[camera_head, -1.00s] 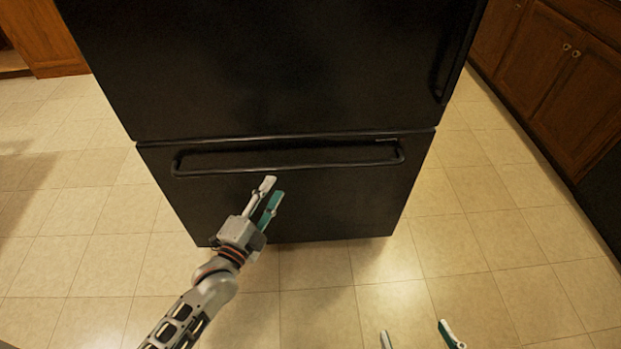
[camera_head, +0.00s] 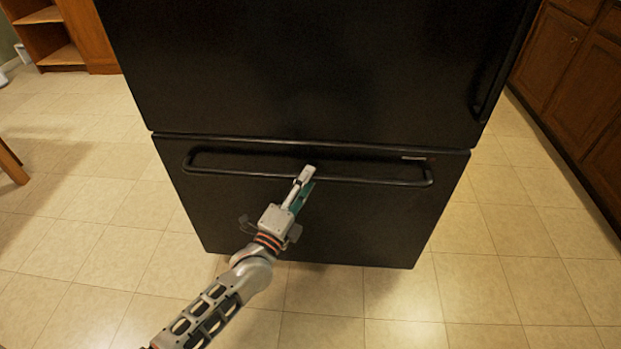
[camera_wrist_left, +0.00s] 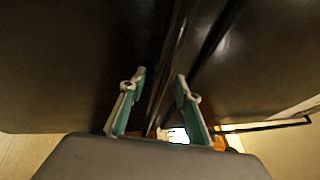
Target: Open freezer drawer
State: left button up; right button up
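The black freezer drawer (camera_head: 350,225) is the lower front of the fridge in the head view, and it looks closed. Its long horizontal handle (camera_head: 235,174) runs along the drawer's upper part. My left gripper (camera_head: 306,180) is at the middle of this handle, with its fingertips overlapping the bar. In the left wrist view the two teal-and-grey fingers (camera_wrist_left: 160,95) stand apart. A dark bar that looks like the handle (camera_wrist_left: 172,70) runs between them. I cannot tell whether either finger touches it. My right gripper is not in view.
The black upper fridge door (camera_head: 310,70) stands above the drawer. Brown wooden cabinets (camera_head: 570,70) are at the right, and a wooden shelf unit (camera_head: 70,35) is at the far left.

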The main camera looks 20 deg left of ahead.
pick_arm(q)
jog(key=shift+w+d+r, duration=0.1)
jog(key=shift+w+r, duration=0.05)
jog(key=shift+w, duration=0.55)
grip_shut()
jog(key=shift+s, duration=0.1)
